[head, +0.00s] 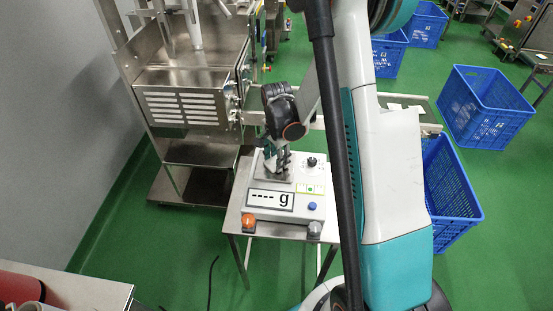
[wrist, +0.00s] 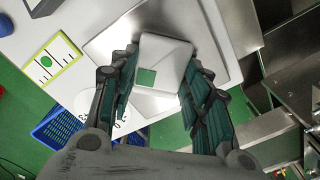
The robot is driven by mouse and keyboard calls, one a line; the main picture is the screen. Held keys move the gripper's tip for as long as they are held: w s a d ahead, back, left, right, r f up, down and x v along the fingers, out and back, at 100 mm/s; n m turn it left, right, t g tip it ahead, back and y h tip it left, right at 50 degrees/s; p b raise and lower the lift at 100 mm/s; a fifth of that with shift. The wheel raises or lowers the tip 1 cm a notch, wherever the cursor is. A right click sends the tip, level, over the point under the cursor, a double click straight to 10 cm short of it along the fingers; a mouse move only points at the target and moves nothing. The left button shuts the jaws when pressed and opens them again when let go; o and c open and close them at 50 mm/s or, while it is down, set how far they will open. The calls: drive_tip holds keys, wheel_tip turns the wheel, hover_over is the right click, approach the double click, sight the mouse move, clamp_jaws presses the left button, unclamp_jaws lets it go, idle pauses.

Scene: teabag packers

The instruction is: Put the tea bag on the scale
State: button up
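The scale (head: 318,190) is a white box on a small table, with a display (head: 270,199) reading dashes and "g". My gripper (head: 277,168) points down over its metal plate. In the wrist view, the white tea bag (wrist: 165,52) with a green square sits between the fingertips of my gripper (wrist: 160,72). Both fingers meet its sides, so the gripper looks shut on it. The bag is over the metal plate (wrist: 108,45); whether it touches the plate is unclear. In the head view the fingers mostly hide the bag.
A steel packing machine (head: 185,100) stands behind and left of the scale table (head: 238,215). Blue crates (head: 485,105) stand on the green floor to the right, one (head: 450,195) near a conveyor (head: 415,103).

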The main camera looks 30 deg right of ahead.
drive_tip(key=shift+f, duration=0.1)
drive_tip(key=o, duration=0.6)
wheel_tip(320, 180, up, 12)
drive_tip(key=p, duration=0.4)
drive_tip(key=s+a+r+n+t, duration=0.2)
drive_tip(key=s+a+r+n, duration=0.15)
drive_tip(key=r, duration=0.35)
drive_tip(key=s+a+r+n+t, duration=0.1)
drive_tip(key=s+a+r+n, duration=0.3)
drive_tip(key=r, duration=0.3)
drive_tip(key=s+a+r+n+t, duration=0.1)
drive_tip(key=s+r+n+t, duration=0.1)
drive_tip(key=s+n, duration=0.2)
drive_tip(key=s+a+r+n+t, duration=0.2)
drive_tip(key=s+n, duration=0.2)
drive_tip(key=s, duration=0.3)
drive_tip(key=shift+s+a+r+n, duration=0.25)
drive_tip(key=shift+s+a+n, duration=0.05)
drive_tip(key=shift+s+n, duration=0.1)
